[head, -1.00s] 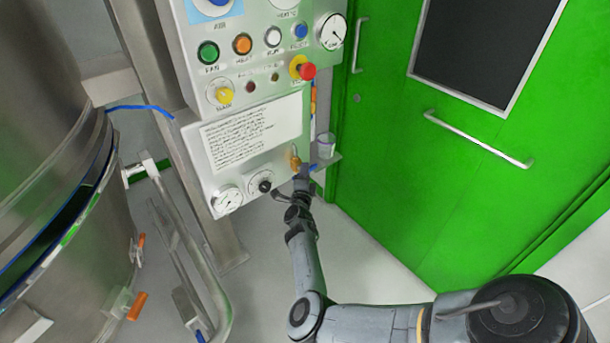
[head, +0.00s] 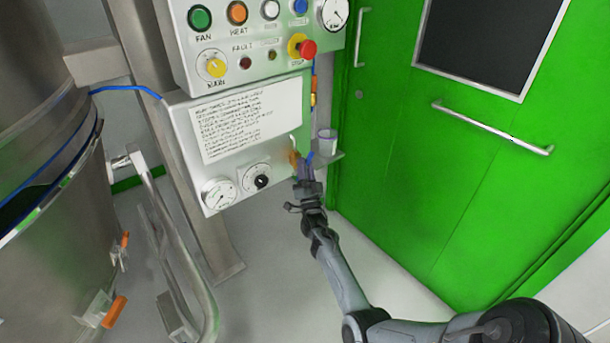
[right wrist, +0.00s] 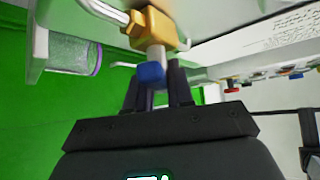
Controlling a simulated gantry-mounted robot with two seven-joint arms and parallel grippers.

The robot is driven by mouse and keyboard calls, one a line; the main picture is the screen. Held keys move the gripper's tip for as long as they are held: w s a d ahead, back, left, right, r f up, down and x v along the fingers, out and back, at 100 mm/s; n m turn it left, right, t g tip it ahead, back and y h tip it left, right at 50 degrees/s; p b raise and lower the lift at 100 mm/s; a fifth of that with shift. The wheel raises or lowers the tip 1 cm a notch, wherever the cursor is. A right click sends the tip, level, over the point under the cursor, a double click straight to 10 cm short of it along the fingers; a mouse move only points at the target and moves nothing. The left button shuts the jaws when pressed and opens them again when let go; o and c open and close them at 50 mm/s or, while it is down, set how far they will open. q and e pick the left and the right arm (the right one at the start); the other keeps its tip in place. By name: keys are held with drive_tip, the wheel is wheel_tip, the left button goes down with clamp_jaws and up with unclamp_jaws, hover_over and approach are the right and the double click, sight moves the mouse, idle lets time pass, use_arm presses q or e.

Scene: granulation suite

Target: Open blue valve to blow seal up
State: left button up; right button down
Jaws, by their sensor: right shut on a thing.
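The brass valve body (head: 294,158) sits at the lower right edge of the control panel. It shows large in the right wrist view (right wrist: 158,28), with a pale pipe running from it. Its blue handle (right wrist: 152,72) is just below the brass, at the fingertips. A bit of blue (head: 309,159) also shows beside the brass in the head view. My right gripper (right wrist: 155,80) is shut on the blue handle; the fingers stand on either side of it and hide part of it. My left gripper is in neither view.
The control panel (head: 185,130) carries dials, buttons and a red stop knob (head: 307,49). A clear cup (head: 326,143) stands on a small shelf close right of the valve. A green door (head: 400,150) is at right, a steel vessel (head: 60,240) at left.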

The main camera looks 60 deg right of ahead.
drive_tip(key=n+t+y+b, duration=0.1)
drive_tip(key=n+t+y, duration=0.1)
drive_tip(key=n, duration=0.1)
drive_tip(key=n+t+y+b, duration=0.1)
drive_tip(key=n+t+y, duration=0.1)
drive_tip(key=n+t, duration=0.1)
drive_tip(key=shift+d+f+n, duration=0.1)
drive_tip(key=shift+f+n, duration=0.05)
drive_tip(key=shift+n, duration=0.55)
drive_tip(key=shift+r+n+t+y+b, duration=0.1)
drive_tip(key=shift+n+t+y+b, duration=0.55)
drive_tip(key=shift+n+y, duration=0.75)
drive_tip(key=shift+r+n+t+y+b, duration=0.1)
drive_tip(key=shift+n+t+y+b, duration=0.25)
drive_tip(key=shift+n+t+y, duration=1)
drive_tip(key=shift+n+g, duration=0.3)
drive_tip(key=shift+n, duration=0.25)
drive_tip(key=shift+r+n+y, duration=0.1)
drive_tip(key=shift+n+y, duration=0.15)
drive_tip(key=shift+n, duration=0.05)
drive_tip(key=c, duration=1)
unclamp_jaws()
drive_tip(key=shift+c, duration=0.2)
